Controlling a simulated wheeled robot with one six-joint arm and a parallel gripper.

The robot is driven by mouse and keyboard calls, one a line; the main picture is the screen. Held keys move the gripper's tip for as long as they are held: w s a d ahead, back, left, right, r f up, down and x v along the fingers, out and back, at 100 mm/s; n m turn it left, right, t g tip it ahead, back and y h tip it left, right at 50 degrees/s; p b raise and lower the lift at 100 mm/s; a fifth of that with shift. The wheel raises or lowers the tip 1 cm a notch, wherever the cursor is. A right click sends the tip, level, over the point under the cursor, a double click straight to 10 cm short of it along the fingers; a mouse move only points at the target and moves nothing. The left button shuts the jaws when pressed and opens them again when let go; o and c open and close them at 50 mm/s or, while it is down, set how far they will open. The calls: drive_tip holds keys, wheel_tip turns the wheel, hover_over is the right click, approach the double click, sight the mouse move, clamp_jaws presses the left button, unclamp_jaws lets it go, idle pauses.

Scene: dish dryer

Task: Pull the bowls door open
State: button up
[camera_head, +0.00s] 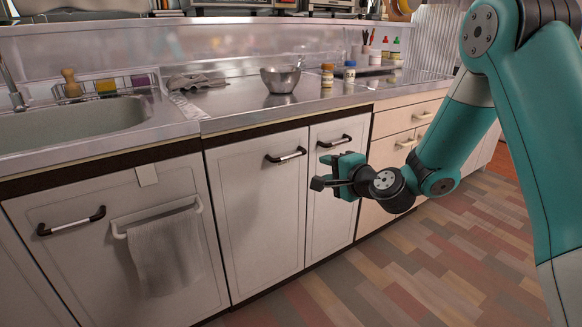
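Three white cabinet doors face me below the counter, all shut; no label shows which is the bowls door. The left door (75,265) has a dark-ended bar handle (72,221) and a towel rail. The middle door (255,215) has a similar handle (286,155) near its upper right. The narrow right door (325,220) has a handle (335,141) near its top. My gripper (319,171) is in front of the right door, below its handle. Its two fingers point left and stand apart with nothing between them. It does not hold any handle.
A steel bowl (281,80) and small jars (327,76) stand on the counter. A white towel (165,253) hangs at the left door. A sink (75,125) is at left, drawers (405,143) at right. The tiled floor (430,265) in front is clear.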

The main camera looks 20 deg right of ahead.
sight(293, 157)
drive_tip(key=x, duration=1.6)
drive_tip(key=shift+w+a+r+b, duration=0.1)
drive_tip(key=shift+w+a+b, duration=0.15)
drive_tip(key=shift+b, duration=0.15)
drive_tip(key=shift+d, duration=0.1)
clamp_jaws()
